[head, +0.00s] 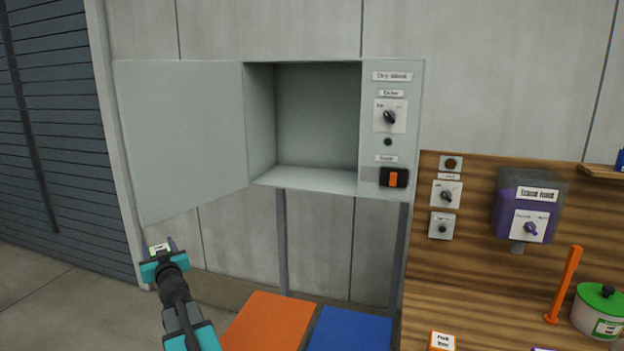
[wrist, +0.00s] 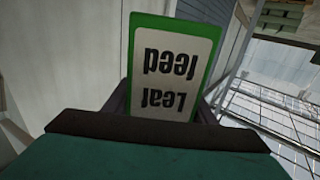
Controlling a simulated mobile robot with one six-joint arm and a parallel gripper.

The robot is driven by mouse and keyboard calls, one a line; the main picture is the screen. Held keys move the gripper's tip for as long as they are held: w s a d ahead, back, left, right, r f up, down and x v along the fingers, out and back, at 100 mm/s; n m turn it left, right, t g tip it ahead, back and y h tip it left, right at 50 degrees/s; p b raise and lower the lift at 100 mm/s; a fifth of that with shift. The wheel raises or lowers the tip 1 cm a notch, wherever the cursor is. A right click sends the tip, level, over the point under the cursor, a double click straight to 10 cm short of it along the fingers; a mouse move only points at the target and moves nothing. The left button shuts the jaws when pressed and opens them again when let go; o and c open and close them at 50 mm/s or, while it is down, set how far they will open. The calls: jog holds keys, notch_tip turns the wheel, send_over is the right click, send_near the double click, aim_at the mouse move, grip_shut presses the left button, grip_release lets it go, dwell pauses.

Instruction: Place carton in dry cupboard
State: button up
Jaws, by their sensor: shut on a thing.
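My gripper (head: 162,249) is shut on a carton (head: 158,247) at the lower left of the head view, below the open cupboard door. In the wrist view the carton (wrist: 172,68) is green with a white label reading "Leaf feed", seen upside down between the fingers. The dry cupboard (head: 268,125) is a pale grey wall box. Its door (head: 180,135) is swung wide open to the left. The inside is empty, with a bare floor (head: 310,178). My gripper is outside the cupboard, lower and to its left.
A control panel (head: 391,150) with a dial and an orange switch is right of the opening. Below are an orange surface (head: 268,322) and a blue surface (head: 350,330). A wooden bench (head: 480,310) at the right holds a white pot with a green lid (head: 600,308).

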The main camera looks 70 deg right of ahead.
jog(key=s+d+r+m+g+h, duration=0.35)
jog(key=s+d+r, duration=0.25)
jog(key=s+d, duration=0.4)
jog(key=s+d+r+m+g+h, duration=0.3)
jog(key=s+d+r+g, duration=0.2)
jog(key=s+d, duration=0.45)
jog(key=s+d+r+m+g, duration=0.2)
jog(key=s+r, duration=0.6)
jog(key=s, duration=0.4)
jog(key=s+d+r+m+g, duration=0.1)
jog(key=s+d+r+g, duration=0.2)
jog(key=s+r, duration=0.5)
jog(key=s+h, duration=0.1)
jog(key=s, duration=0.3)
jog(key=shift+d+m+p, duration=0.15)
jog(key=shift+m+p, duration=0.2)
jog(key=shift+w+d+r, duration=0.1)
jog(key=w+d+p, duration=0.2)
jog(key=d, duration=0.5)
jog(key=w+d+f+p, duration=0.1)
jog(key=w+d+p, duration=0.2)
jog(key=d, duration=0.5)
jog(key=shift+f, duration=0.25)
